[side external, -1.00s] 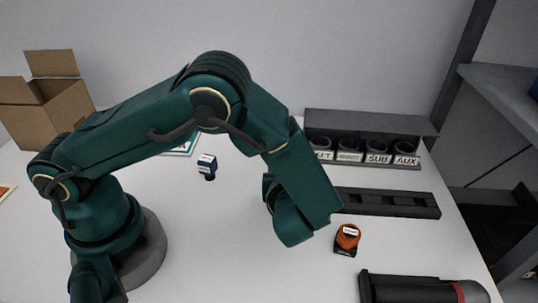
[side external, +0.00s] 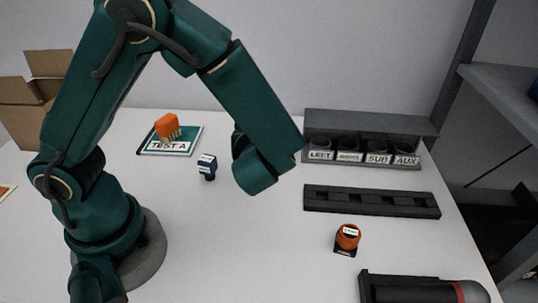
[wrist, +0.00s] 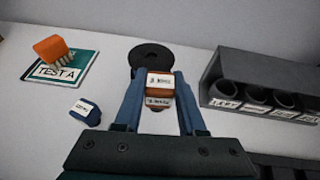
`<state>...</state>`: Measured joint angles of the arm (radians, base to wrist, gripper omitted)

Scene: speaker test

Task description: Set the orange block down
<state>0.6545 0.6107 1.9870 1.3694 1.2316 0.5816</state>
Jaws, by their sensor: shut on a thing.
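My gripper (wrist: 160,77) is shut on an orange block (wrist: 149,85) with white labels, seen between the two blue fingers in the wrist view. The held block is hidden behind my arm in the side view. In the wrist view a round black disc (wrist: 151,55) lies beyond the fingertips; I cannot tell the gap between it and the block. A second orange piece (side external: 348,233) with a white label stands on a black base at the right of the table. Another orange piece with pale prongs (side external: 167,126) is on the TEST A booklet (side external: 151,150) at the back left.
A small blue labelled piece (side external: 207,165) stands near the booklet. A dark rack (side external: 371,122) with several labelled cups is at the back right. A black slotted strip (side external: 371,202) and a dark cylinder in a holder (side external: 415,290) lie in front. The middle front of the table is clear.

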